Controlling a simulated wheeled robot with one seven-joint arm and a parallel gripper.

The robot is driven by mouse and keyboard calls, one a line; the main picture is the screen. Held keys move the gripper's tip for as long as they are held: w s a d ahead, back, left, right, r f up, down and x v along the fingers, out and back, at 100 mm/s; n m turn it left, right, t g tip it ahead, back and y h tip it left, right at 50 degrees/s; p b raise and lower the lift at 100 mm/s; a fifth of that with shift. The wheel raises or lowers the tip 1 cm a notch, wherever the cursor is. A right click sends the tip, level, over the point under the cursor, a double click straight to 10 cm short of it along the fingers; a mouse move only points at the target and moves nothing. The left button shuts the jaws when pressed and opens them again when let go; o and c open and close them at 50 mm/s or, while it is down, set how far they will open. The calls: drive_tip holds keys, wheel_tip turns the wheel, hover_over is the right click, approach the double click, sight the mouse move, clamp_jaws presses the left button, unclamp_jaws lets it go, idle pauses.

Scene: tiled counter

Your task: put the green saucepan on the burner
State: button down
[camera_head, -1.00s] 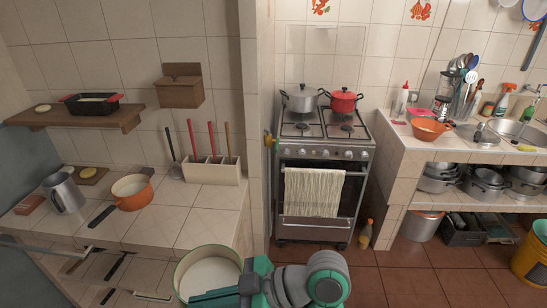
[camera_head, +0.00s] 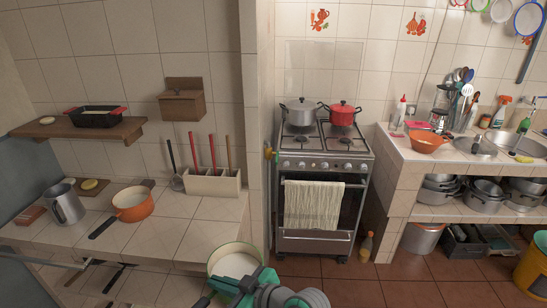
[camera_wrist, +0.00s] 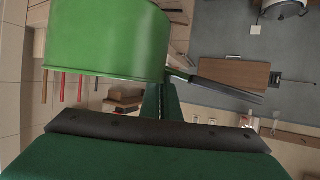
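The green saucepan (camera_head: 233,260) is at the bottom centre of the head view, cream inside, level and raised in front of the left counter. Its green outer wall (camera_wrist: 105,40) fills the upper left of the wrist view. My gripper (camera_head: 231,283) is at the pan's near side; its fingers (camera_wrist: 160,98) are close together and appear shut on the pan's wall. The exact contact is partly hidden. The stove (camera_head: 322,185) stands ahead to the right. Its front left burner (camera_head: 302,139) and front right burner (camera_head: 347,139) are bare.
A grey pot (camera_head: 301,113) and a red pot (camera_head: 343,113) stand on the rear burners. A tiled wall edge (camera_head: 249,110) separates the left counter from the stove. An orange saucepan (camera_head: 133,206) sits on that counter. A towel (camera_head: 313,205) hangs on the oven door.

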drive_tip(key=w+d+f+m+t+h, duration=0.1)
drive_tip(key=f, duration=0.2)
drive_tip(key=w+d+f+m+t+h, duration=0.1)
drive_tip(key=w+f, duration=0.1)
drive_tip(key=f, duration=0.1)
drive_tip(key=w+d+f+m+t, duration=0.1)
drive_tip(key=w+f, duration=0.1)
drive_tip(key=shift+w+f+m+h, duration=0.1)
drive_tip(key=shift+f+m+h, duration=0.3)
drive_tip(key=w+d+f+m+t+h, duration=0.1)
drive_tip(key=d+f+m+h, duration=0.1)
drive_tip(key=f, duration=0.3)
drive_tip(key=w+d+f+m+t+h, duration=0.1)
drive_tip(key=d+f+m+t+h, duration=0.15)
drive_tip(key=f, duration=0.35)
drive_tip(key=s+d+f+m+h, duration=0.1)
drive_tip(key=s+d+f+h, duration=0.1)
drive_tip(key=f, duration=0.6)
drive_tip(key=s+d+f+m+h, duration=0.2)
drive_tip(key=s+d+f, duration=0.2)
drive_tip(key=s+f, duration=0.2)
wheel_tip(320, 180, down, 3)
drive_tip(key=shift+s+r, duration=0.2)
drive_tip(key=shift+s, duration=0.05)
drive_tip(key=shift+m, duration=0.25)
